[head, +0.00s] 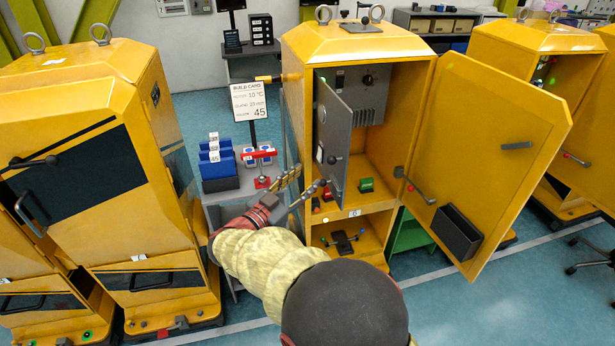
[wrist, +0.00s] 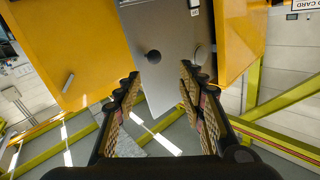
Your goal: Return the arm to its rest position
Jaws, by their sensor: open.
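My arm reaches forward from the bottom of the head view. My gripper (head: 304,183) is open and empty, just left of the open yellow cabinet's front edge. In the wrist view, my gripper (wrist: 165,82) has its two fingers spread, with the grey inner door (wrist: 175,60) and its dark round knob (wrist: 153,56) beyond them. The grey inner door (head: 336,130) stands swung open in the head view. I cannot tell whether a fingertip touches it.
The yellow outer door (head: 490,150) stands wide open to the right. A side table holds blue bins (head: 219,180), a red-topped stand (head: 262,182) and a build card (head: 248,102). A closed yellow cabinet (head: 80,150) stands left.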

